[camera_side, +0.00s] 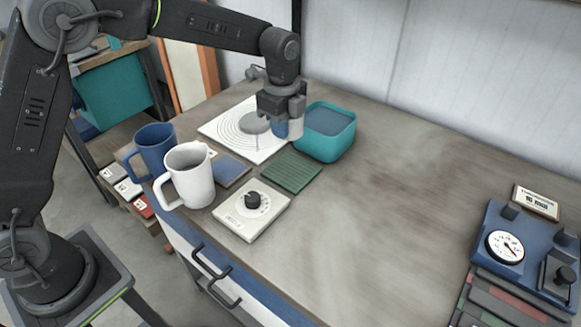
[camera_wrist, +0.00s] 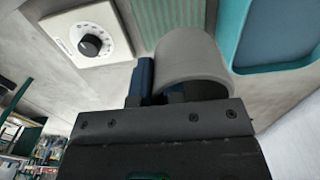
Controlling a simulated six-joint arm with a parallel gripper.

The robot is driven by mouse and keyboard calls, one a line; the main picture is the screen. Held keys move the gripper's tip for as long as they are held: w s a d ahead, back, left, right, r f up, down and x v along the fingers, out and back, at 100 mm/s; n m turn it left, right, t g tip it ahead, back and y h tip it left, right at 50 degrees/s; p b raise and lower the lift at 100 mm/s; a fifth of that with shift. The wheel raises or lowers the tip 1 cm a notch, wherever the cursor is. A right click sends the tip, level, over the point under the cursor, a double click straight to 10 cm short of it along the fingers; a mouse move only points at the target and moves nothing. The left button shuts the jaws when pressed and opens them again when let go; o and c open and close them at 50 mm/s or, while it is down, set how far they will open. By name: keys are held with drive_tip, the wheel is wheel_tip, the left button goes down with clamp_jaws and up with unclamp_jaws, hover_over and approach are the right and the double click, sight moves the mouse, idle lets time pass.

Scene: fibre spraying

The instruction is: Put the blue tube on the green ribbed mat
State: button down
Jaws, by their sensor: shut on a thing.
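The green ribbed mat (camera_side: 290,172) lies bare on the table, in front of my gripper in the side view. It also shows at the top of the wrist view (camera_wrist: 165,18).
A teal bin (camera_side: 328,146) stands right of my gripper. A white ringed plate (camera_side: 225,128) lies to the left. A blue mat (camera_side: 231,169), a dial box (camera_side: 251,211), a white mug (camera_side: 190,177) and a blue mug (camera_side: 155,143) are nearby. The table's middle right is clear.

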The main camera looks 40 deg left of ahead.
hover_over(285, 175)
wheel_tip(285, 175, down, 6)
drive_tip(key=shift+r, duration=0.1)
drive_tip(key=shift+f, duration=2.1)
drive_tip(key=shift+f, duration=0.1)
drive_tip(key=c, duration=1.2)
unclamp_jaws()
wheel_tip(285, 175, up, 12)
